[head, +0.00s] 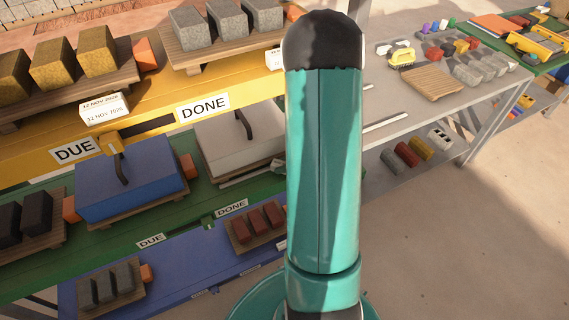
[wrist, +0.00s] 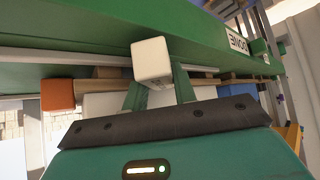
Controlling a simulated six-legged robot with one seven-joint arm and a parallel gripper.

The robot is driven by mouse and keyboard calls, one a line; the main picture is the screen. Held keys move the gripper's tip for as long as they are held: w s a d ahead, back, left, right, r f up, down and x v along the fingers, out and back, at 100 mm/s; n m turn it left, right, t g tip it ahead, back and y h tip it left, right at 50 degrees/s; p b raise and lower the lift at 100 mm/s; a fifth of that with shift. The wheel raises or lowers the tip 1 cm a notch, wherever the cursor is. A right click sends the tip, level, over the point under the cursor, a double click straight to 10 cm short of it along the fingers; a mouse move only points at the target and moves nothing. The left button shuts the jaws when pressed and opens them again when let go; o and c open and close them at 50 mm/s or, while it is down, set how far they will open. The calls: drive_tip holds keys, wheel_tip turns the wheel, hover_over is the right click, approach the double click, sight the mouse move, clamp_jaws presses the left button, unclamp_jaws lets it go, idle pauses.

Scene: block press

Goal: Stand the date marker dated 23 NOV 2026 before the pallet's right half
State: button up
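My gripper (wrist: 160,92) has its two green fingers on either side of a small white block (wrist: 152,58), shut on it. The block's visible faces are blank, so I cannot read a date. In the head view my teal arm hides the gripper. A white date marker (head: 105,108) reading 12 NOV 2026 stands on the yellow shelf's front, before the left pallet (head: 70,88). Another white piece (head: 274,58) is partly hidden by my arm by the right pallet (head: 190,62); its text is unreadable. No 23 NOV 2026 date is legible.
Below the yellow shelf is a green shelf (head: 110,238) with a blue covered stack (head: 130,185) and a grey one (head: 230,145). A blue shelf (head: 190,262) lies lower. A grey table (head: 465,92) with tools stands right. Open floor lies at lower right.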

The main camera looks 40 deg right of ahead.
drive_tip(key=o, duration=0.5)
drive_tip(key=shift+c, duration=0.2)
